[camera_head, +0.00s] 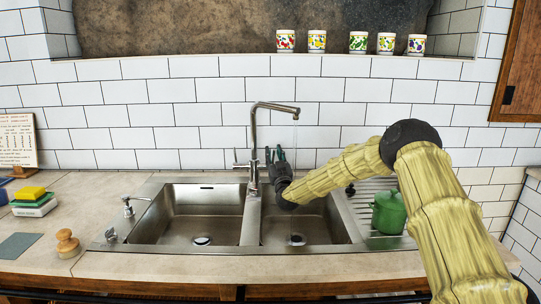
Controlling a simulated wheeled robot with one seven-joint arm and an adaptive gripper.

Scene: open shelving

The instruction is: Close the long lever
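A metal faucet (254,145) stands behind the double sink, its spout bent to the right. A thin stream of water (296,150) appears to fall from the spout toward the right basin. A small upright lever (235,157) shows on the left of the faucet's body. My gripper (274,153) is just right of the faucet column, with its two fingers pointing up and a gap between them. I see nothing held in it. Any lever on the right side of the faucet is hidden by my gripper; I cannot tell whether it touches one.
The left basin (202,212) and right basin (318,228) look empty. A green pot (388,212) stands on the drainboard beside my arm. Sponges (32,199) and a wooden brush (67,243) lie on the left counter. Several cups (317,41) stand on the ledge above.

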